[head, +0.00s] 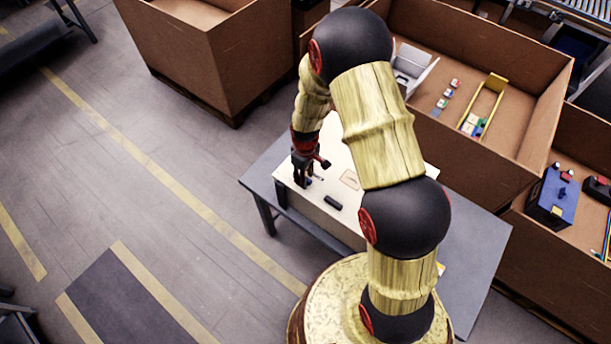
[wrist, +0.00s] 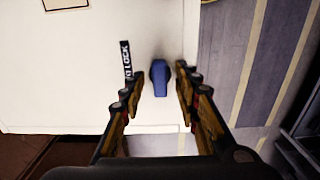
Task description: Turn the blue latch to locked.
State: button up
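The blue latch (wrist: 160,78) shows in the wrist view on a white surface, with its narrow end pointing down the picture. A black label strip (wrist: 126,60) with white lettering that reads "LOCK" lies just left of it. My gripper (wrist: 158,86) is open, with one finger on each side of the latch and a visible gap to each. I cannot tell how far the fingertips are above the surface. In the head view, my gripper (head: 309,168) is over the left end of the white box (head: 322,213), and the latch there is mostly hidden.
The white box stands on a grey table (head: 468,255). A black block (head: 333,202) and a tan patch (head: 350,179) are on its top. Large brown crates (head: 205,55) stand behind. Open floor lies to the left.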

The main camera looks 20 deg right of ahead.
jog(key=c, duration=0.8)
grip_shut()
